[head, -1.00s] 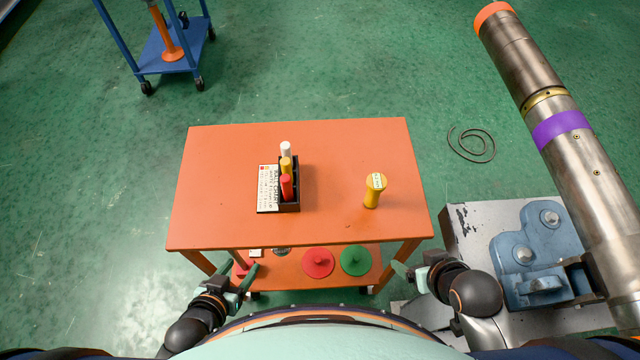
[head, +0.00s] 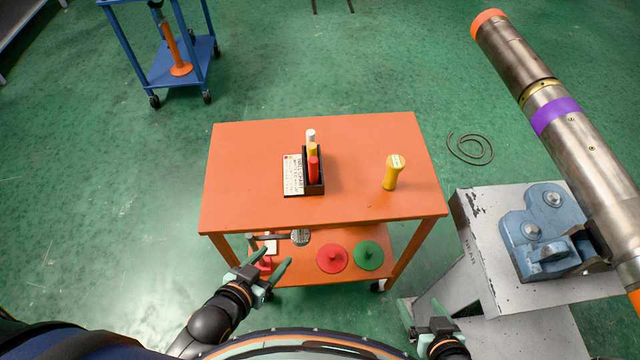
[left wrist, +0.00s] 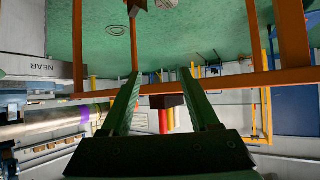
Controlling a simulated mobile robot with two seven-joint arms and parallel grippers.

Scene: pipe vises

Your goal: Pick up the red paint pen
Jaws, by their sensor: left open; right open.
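The red paint pen (head: 313,170) stands upright in a black holder (head: 319,188) on the orange table, in front of a yellow pen (head: 312,150) and a white pen (head: 310,136). In the left wrist view the red pen (left wrist: 163,121) shows small and far off between the fingers. My left gripper (head: 269,262) is open and empty, in front of the table's near edge and lower than its top. It also fills the middle of the left wrist view (left wrist: 163,75). My right gripper (head: 422,315) is open and empty at the lower right, well away from the pens.
A yellow cylinder (head: 392,173) stands right of the holder on the orange table (head: 250,210). The lower shelf holds a red disc (head: 332,258) and a green disc (head: 368,254). A vise (head: 543,235) with a long pipe (head: 570,130) stands at right. The table's left part is clear.

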